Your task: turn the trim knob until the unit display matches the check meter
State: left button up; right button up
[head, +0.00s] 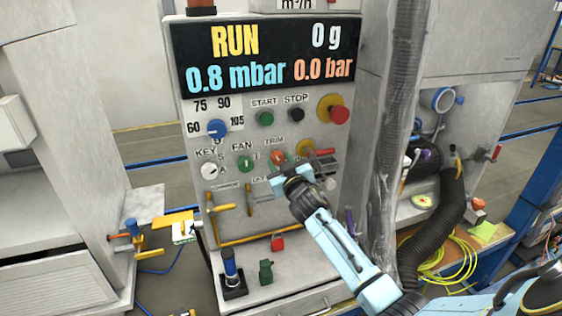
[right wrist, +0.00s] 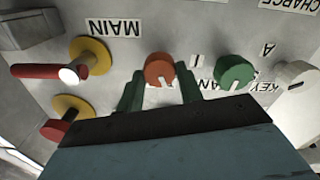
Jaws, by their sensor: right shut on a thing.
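The orange trim knob (head: 277,157) sits on the grey panel under its TRIM label. In the right wrist view the knob (right wrist: 158,66) is between the two green fingers of my right gripper (right wrist: 158,76), its white mark pointing down in that picture. My right gripper (head: 279,168) is shut on it, its fingertips partly hidden in the head view. The unit display (head: 265,55) reads RUN, 0 g, 0.8 mbar and 0.0 bar. Above it a plate (head: 298,4) marked m³/h is cut off by the top edge. I cannot identify the check meter. My left gripper is out of view.
The green FAN knob (head: 245,163) and white KEY knob (head: 209,170) are left of the trim knob. A red-handled yellow switch (head: 308,149) is close on its right. A joystick (head: 230,266) stands on the ledge below.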

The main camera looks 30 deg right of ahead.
jog(key=n, duration=0.6)
jog(key=shift+n+p, duration=0.3)
jog(key=shift+p, duration=0.1)
jog(key=n, duration=0.5)
jog(key=shift+f+n, duration=0.1)
jog(key=shift+n, duration=0.2)
jog(key=o, duration=1)
jog(key=shift+s+a, duration=0.1)
jog(key=v, duration=1.3)
jog(key=shift+s+p, duration=0.15)
jog(key=shift+p, duration=0.15)
jog(key=shift+f, duration=0.1)
